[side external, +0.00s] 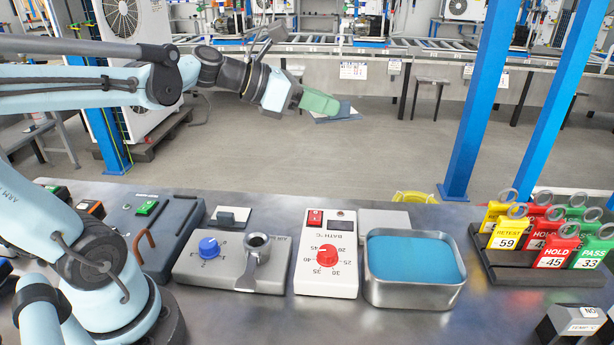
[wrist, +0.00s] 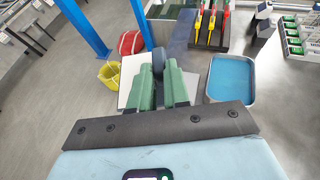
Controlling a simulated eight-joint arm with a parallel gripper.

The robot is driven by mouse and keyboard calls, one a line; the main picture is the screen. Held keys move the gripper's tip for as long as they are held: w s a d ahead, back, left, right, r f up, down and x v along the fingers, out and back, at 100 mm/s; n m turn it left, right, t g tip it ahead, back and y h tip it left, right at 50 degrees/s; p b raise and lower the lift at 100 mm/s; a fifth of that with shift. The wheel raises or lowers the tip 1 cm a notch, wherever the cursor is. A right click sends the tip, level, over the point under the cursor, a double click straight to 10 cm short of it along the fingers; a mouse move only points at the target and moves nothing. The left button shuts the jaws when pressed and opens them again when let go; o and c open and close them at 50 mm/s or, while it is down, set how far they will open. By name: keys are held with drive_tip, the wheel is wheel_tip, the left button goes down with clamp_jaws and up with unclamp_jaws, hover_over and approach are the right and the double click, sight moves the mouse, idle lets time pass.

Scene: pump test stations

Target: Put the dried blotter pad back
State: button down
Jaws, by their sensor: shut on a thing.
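My gripper (side external: 326,105) is raised at upper centre in the side view, out past the far edge of the bench. Its green fingers are shut on a flat pad (side external: 343,117), which I take to be the blotter pad. In the wrist view, the fingers (wrist: 160,82) close on a dark blue-grey grip (wrist: 158,62). The pad's pale plate (wrist: 130,76) spreads behind them, partly hidden by the fingers. The pad looks tilted and hangs clear of any surface.
A metal bath with blue liquid (side external: 415,260) stands on the bench, right of a white temperature controller (side external: 327,262). A grey block (side external: 383,221) sits behind it. A tag rack (side external: 545,268) is at right. Blue posts (side external: 485,100) rise beyond the bench. A yellow bucket (wrist: 109,75) is on the floor.

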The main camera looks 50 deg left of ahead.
drive_tip(key=a+f+m+g+h, duration=0.35)
drive_tip(key=a+f, duration=0.25)
drive_tip(key=f, duration=0.3)
drive_tip(key=m+g+h, duration=0.4)
drive_tip(key=m, duration=0.1)
hover_over(260, 224)
wheel_tip(260, 224, down, 9)
drive_tip(key=shift+t+y, duration=0.25)
drive_tip(key=shift+f, duration=3.4)
drive_tip(key=shift+f, duration=0.65)
drive_tip(key=c, duration=1)
unclamp_jaws()
drive_tip(key=shift+a, duration=0.1)
